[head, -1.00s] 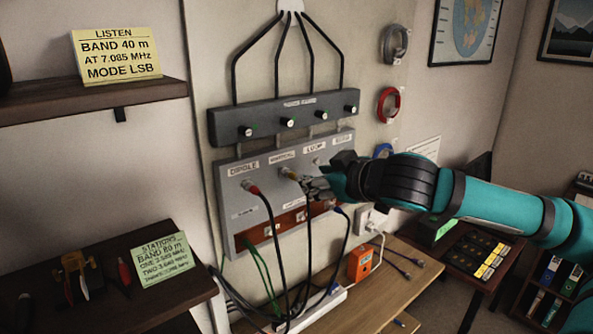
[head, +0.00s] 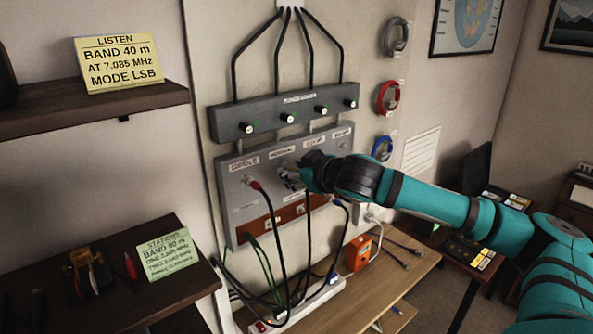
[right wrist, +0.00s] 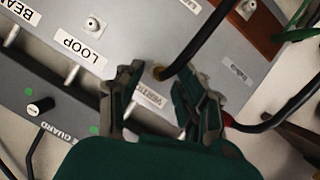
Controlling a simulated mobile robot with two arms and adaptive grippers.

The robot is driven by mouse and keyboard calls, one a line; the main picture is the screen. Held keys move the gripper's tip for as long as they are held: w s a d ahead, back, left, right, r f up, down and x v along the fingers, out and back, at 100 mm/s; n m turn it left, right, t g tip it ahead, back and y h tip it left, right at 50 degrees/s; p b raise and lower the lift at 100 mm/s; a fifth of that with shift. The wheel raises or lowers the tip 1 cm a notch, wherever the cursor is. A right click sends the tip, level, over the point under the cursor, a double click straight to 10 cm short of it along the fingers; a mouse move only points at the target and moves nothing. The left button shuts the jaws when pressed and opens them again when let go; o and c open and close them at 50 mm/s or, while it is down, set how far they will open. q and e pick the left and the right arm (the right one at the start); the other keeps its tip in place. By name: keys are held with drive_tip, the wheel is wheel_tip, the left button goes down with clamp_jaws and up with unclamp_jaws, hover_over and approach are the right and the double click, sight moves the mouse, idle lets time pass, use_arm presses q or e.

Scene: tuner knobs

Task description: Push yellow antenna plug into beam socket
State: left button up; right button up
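The yellow antenna plug (right wrist: 160,72) sits in the socket beside the VERTICAL label on the grey panel (head: 233,192), with a black cable leading off. My right gripper (head: 289,178) is at this socket and hides most of the plug in the head view. In the right wrist view its fingers (right wrist: 158,88) are apart, one on each side of the plug, with gaps between. The BEAM label (head: 342,133) is at the panel's right end, its socket (head: 343,146) small and apparently empty. My left gripper is not in view.
A red plug (head: 254,184) is in the DIPOLE socket. The LOOP socket (right wrist: 94,25) is empty. A blue plug (head: 338,201) is below my right arm. Black cables hang to a power strip (head: 315,300). The knob box (head: 235,120) runs above the panel.

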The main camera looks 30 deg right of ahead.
clamp_jaws()
drive_tip(key=shift+s+f, duration=0.1)
drive_tip(key=shift+s, duration=0.1)
drive_tip(key=shift+s+d+b, duration=0.1)
drive_tip(key=shift+s+b, duration=0.3)
drive_tip(key=shift+s, duration=0.45)
drive_tip(key=shift+s, duration=0.1)
drive_tip(key=shift+s+d+b, duration=0.1)
drive_tip(key=shift+s+b, duration=0.2)
drive_tip(key=shift+s, duration=0.35)
drive_tip(key=shift+s, duration=0.3)
drive_tip(key=shift+w+r, duration=0.1)
drive_tip(key=shift+r, duration=0.1)
